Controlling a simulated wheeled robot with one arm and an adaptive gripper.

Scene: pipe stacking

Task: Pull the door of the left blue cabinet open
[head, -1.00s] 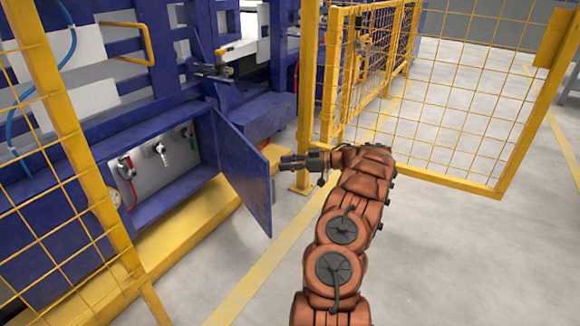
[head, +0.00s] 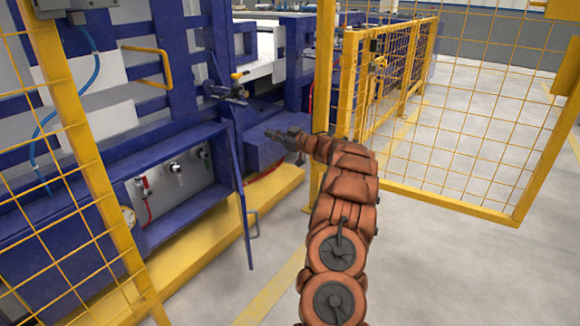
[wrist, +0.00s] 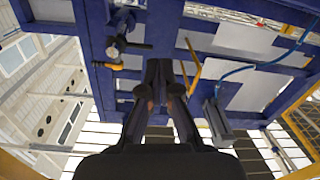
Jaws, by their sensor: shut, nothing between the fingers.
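The blue cabinet (head: 190,208) at left in the head view stands open, with its inside showing. Its blue door (head: 241,205) hangs from the right side of the opening and sticks out toward me, seen nearly edge-on. A handle (head: 253,224) shows on the door's right side. My gripper (head: 269,134) is right of the door's upper part, near the blue machine frame, and looks apart from the door. In the wrist view my gripper (wrist: 158,72) is shut and empty, facing blue framework. The door cannot be made out there.
Red (head: 143,186) and grey (head: 176,168) valves sit inside the cabinet. A yellow ledge (head: 205,240) runs below it. Yellow mesh fences stand at left (head: 75,190) and right (head: 460,110). The grey floor at lower right is clear.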

